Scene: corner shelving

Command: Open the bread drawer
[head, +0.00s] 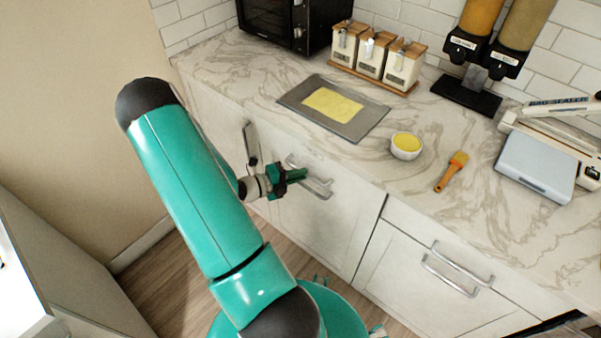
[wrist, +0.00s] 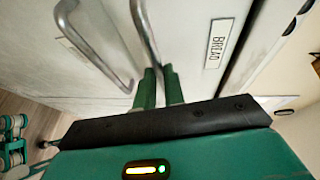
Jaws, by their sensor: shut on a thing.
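The bread drawer has a pale front with a "BREAD" label (wrist: 220,43), which shows upright in the wrist view beside a curved metal handle (wrist: 143,25). My gripper (wrist: 160,74) has its two green fingers on either side of this handle, shut on it. In the head view my gripper (head: 302,175) is at the metal handles (head: 321,186) on the cabinet front below the counter. The drawer front looks about flush with the cabinet; any small gap is hard to tell.
A second metal handle (wrist: 92,42) is close by on the left in the wrist view. The marble counter (head: 250,75) holds a tray (head: 362,123), a bowl (head: 406,147), a brush (head: 452,170) and a scale (head: 536,165). Another handled cabinet front (head: 405,260) is to the right.

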